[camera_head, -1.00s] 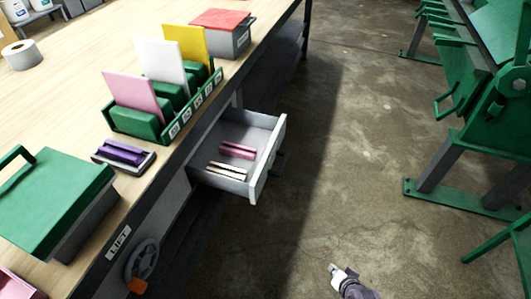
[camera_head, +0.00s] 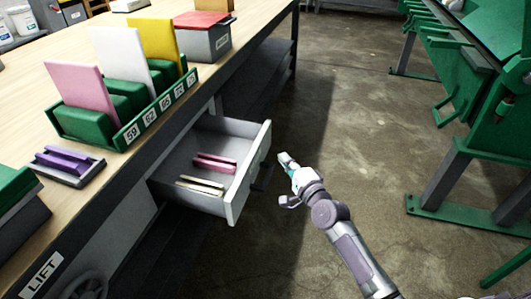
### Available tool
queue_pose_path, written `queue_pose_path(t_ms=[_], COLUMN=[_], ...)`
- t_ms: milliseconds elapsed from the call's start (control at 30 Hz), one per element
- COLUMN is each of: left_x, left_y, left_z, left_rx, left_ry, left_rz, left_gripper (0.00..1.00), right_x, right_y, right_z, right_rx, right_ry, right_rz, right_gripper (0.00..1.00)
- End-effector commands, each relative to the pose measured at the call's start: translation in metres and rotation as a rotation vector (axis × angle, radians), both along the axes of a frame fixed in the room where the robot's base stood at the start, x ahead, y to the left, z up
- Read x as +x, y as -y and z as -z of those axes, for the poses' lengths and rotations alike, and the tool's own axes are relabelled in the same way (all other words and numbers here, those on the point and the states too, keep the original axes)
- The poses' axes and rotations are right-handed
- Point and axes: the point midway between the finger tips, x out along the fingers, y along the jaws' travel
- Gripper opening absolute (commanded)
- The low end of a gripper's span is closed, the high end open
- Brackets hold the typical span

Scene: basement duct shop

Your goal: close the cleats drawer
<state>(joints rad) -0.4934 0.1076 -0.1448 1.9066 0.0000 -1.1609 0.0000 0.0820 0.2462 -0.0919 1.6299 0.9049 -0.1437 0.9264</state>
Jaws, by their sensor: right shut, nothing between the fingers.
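The cleats drawer (camera_head: 246,178) stands pulled out from under the workbench, its grey front facing right. Inside lie pink cleats (camera_head: 214,162) and pale cream cleats (camera_head: 200,187). A dark handle shows on the drawer's front. My right gripper (camera_head: 283,178) is just to the right of the drawer front, near the handle, shut and empty. A small gap seems to separate it from the front; contact cannot be told for certain. My left gripper is not in view.
The wooden workbench (camera_head: 83,87) holds a green rack (camera_head: 126,136) with pink, white and yellow cards, a purple piece in a tray (camera_head: 68,166), and a red-lidded box (camera_head: 205,40). Green machinery (camera_head: 470,208) stands at the right. The floor between is clear.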

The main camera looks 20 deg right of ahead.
Motion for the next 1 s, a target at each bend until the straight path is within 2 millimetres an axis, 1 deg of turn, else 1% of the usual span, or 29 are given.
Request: queue_pose_path(t_ms=[33, 133, 167, 200, 300, 500, 1000], left_x=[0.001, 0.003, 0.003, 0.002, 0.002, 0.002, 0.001], left_y=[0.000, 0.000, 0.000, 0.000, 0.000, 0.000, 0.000], left_z=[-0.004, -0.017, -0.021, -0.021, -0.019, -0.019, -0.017], left_rx=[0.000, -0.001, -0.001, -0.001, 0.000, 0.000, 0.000], left_ry=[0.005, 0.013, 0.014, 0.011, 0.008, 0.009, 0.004], left_rz=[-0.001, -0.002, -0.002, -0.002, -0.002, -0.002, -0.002], left_gripper=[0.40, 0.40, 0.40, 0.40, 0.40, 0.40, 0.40], right_x=[0.012, 0.032, 0.038, 0.041, 0.049, 0.057, 0.060], right_y=[-0.003, -0.006, -0.008, -0.015, -0.027, -0.039, -0.040], right_z=[0.000, 0.001, 0.001, 0.001, 0.000, 0.001, 0.002], right_rx=[0.002, 0.001, 0.000, 0.004, 0.003, -0.001, -0.002], right_ry=[0.003, 0.002, 0.001, -0.002, -0.002, -0.001, -0.002], right_rz=[0.000, 0.000, -0.001, -0.002, -0.002, 0.000, 0.000], right_gripper=[0.00, 0.00, 0.00, 0.00, 0.00, 0.00, 0.00])
